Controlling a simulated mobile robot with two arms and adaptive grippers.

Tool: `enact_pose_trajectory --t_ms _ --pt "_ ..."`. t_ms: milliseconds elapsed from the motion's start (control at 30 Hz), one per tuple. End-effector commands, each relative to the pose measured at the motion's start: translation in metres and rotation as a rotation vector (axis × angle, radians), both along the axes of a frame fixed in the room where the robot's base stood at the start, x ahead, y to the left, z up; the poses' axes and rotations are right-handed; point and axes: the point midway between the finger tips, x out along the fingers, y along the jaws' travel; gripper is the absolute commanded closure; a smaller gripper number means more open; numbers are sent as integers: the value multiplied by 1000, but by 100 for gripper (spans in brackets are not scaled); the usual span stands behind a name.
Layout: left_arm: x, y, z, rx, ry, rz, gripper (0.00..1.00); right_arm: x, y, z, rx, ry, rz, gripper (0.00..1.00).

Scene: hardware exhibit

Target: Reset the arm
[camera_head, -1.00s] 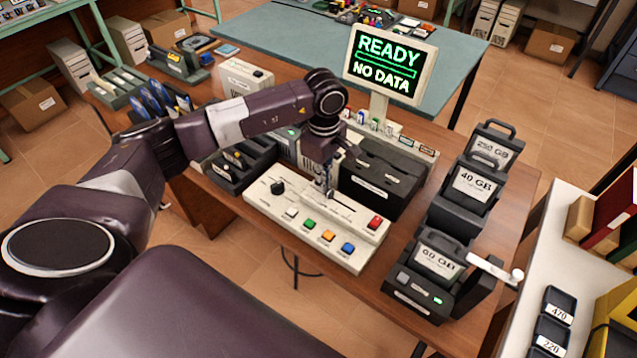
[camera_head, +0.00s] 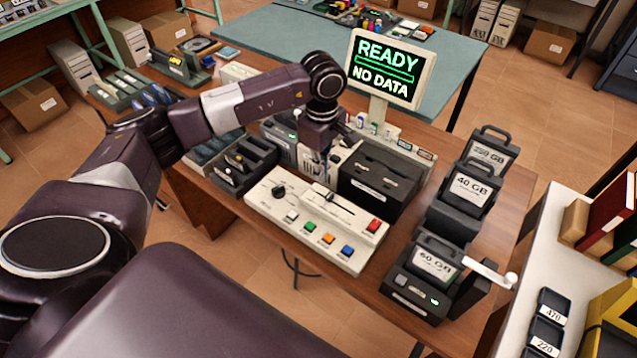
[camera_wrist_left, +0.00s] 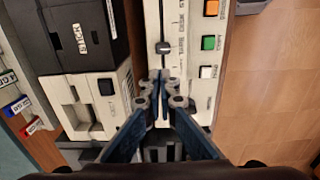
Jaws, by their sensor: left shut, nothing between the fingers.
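My left arm reaches in from the left over the wooden table. Its gripper (camera_wrist_left: 162,82) is shut and empty, pointing down. In the head view the gripper hangs at the back edge of the white control panel (camera_head: 262,208), and its fingertips are hard to make out. In the wrist view the shut fingertips are near the panel's slider (camera_wrist_left: 163,48); I cannot tell whether they touch it. The panel also has a black knob and coloured buttons. My right gripper is not in view.
A monitor (camera_head: 390,68) reading "READY NO DATA" stands behind the panel. A black box (camera_head: 378,182) is right of the gripper. Drive cartridges (camera_head: 437,262) stand on the right and black trays (camera_head: 244,165) on the left. Open floor lies in front of the table.

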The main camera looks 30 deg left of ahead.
Motion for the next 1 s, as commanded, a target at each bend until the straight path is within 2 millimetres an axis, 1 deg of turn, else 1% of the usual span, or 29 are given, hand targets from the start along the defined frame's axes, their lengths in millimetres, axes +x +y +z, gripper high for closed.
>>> enact_pose_trajectory --t_ms 33,100,200,667,767,867,967,1000 --pt "1 0 9 1 -2 0 100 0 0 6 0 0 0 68" --pt "1 0 16 1 -2 0 100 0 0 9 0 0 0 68" --pt "0 0 21 1 -2 0 100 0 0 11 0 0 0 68" --pt "0 0 20 0 -1 0 100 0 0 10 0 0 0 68" --pt "0 -6 18 -16 -3 -2 100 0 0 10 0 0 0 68" --pt "-1 -35 12 -98 -15 -8 100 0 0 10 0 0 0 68" --pt "-5 -93 6 -268 -35 -4 100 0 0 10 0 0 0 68" --pt "-8 -122 6 -357 -42 5 100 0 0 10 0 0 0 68"
